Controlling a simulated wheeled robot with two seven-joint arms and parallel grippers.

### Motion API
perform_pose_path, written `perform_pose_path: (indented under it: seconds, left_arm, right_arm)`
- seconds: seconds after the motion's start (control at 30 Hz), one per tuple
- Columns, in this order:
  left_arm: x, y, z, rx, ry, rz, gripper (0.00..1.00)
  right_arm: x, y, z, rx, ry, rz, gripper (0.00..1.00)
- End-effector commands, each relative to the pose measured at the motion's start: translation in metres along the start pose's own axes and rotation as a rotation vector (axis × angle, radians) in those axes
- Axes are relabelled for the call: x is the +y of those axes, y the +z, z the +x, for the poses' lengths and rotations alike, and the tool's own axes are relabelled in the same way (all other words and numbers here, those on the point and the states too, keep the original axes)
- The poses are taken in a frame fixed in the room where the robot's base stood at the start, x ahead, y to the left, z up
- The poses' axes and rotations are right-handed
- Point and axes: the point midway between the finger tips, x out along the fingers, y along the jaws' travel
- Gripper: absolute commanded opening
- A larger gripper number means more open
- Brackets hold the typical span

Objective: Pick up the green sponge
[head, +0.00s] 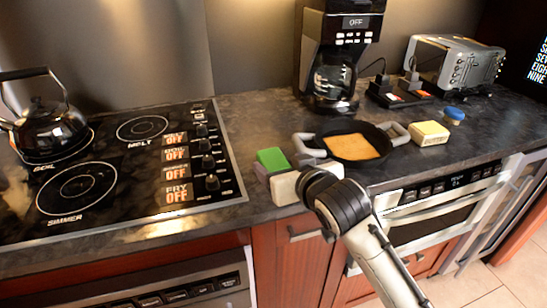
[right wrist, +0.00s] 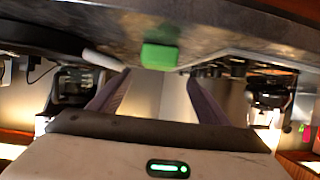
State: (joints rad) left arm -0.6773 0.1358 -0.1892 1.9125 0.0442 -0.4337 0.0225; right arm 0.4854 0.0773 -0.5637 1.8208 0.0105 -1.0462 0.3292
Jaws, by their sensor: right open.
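The green sponge (head: 272,159) lies on the dark countertop, just right of the cooktop. In the right wrist view the sponge (right wrist: 160,56) shows as a bright green block, at the far end of the gap between my fingers. My right gripper (head: 283,166) is open, with its pale palm on the near side of the sponge and its fingers pointing toward it. In the right wrist view the gripper (right wrist: 158,78) has nothing between its purple-grey fingers. I cannot tell whether the fingertips touch the sponge. My left gripper is not in view.
A dark pan (head: 376,131) with a flat tan item stands right of the sponge. A pale yellow block (head: 429,133), a blue-topped item (head: 454,114), a coffee maker (head: 335,60) and a toaster (head: 466,66) are further right or behind. A kettle (head: 46,125) stands on the cooktop (head: 110,175).

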Motion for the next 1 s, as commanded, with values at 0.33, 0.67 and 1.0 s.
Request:
perform_pose_path:
  seconds: [0.33,0.67,1.0]
  left_arm:
    - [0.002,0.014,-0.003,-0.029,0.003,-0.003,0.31]
    - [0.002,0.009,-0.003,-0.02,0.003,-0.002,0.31]
    - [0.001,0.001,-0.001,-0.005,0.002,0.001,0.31]
  right_arm:
    - [0.001,0.001,0.033,0.0,0.0,0.0,0.7]
    - [0.007,0.005,0.074,-0.001,0.0,0.0,0.7]
    - [0.007,0.005,0.081,0.001,-0.001,0.0,0.7]
